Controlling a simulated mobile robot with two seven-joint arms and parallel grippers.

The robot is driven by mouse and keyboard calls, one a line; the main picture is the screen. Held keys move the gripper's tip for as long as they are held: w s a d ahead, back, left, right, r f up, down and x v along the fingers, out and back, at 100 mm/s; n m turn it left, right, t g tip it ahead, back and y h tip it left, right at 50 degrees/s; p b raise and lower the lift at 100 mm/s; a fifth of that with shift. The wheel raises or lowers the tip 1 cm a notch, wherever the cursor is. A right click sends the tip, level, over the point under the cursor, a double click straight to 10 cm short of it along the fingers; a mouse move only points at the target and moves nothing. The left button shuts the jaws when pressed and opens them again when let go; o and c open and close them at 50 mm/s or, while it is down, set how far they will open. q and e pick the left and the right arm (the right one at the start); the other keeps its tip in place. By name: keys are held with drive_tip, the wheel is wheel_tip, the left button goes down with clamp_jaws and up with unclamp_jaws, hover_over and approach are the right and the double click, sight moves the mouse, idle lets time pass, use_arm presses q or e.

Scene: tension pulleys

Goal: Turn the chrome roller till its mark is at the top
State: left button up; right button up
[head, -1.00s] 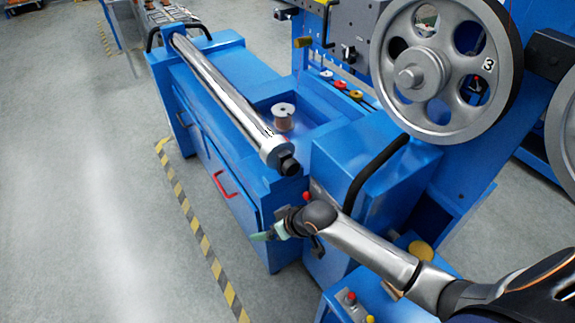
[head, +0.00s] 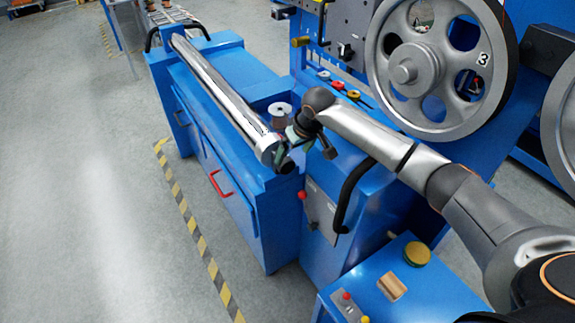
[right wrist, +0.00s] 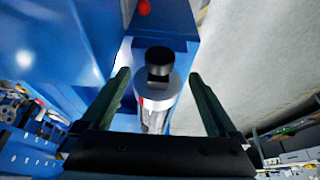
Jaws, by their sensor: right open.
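The chrome roller (head: 222,88) lies along the top of the blue machine, its near end at the lower right in the head view. My right gripper (head: 286,147) is at that near end. In the right wrist view, the roller's end (right wrist: 160,85) with its black stub shaft stands between the two green fingers of the right gripper (right wrist: 158,92). The fingers are open, with gaps on both sides. A small red patch shows on the left side of the roller's end in the wrist view; I cannot tell if it is the mark. My left gripper is not in view.
A large grey wheel (head: 440,65) marked 3 stands to the right. A spool (head: 280,112) sits in a recess beside the roller. A black curved handle (head: 352,192) and a red knob (head: 303,196) are near the right arm. Open floor lies left.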

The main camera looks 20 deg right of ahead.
sight(288, 164)
drive_tip(key=b+x, duration=0.1)
drive_tip(key=x, duration=0.7)
drive_tip(key=shift+r, duration=0.1)
drive_tip(key=c, duration=1.4)
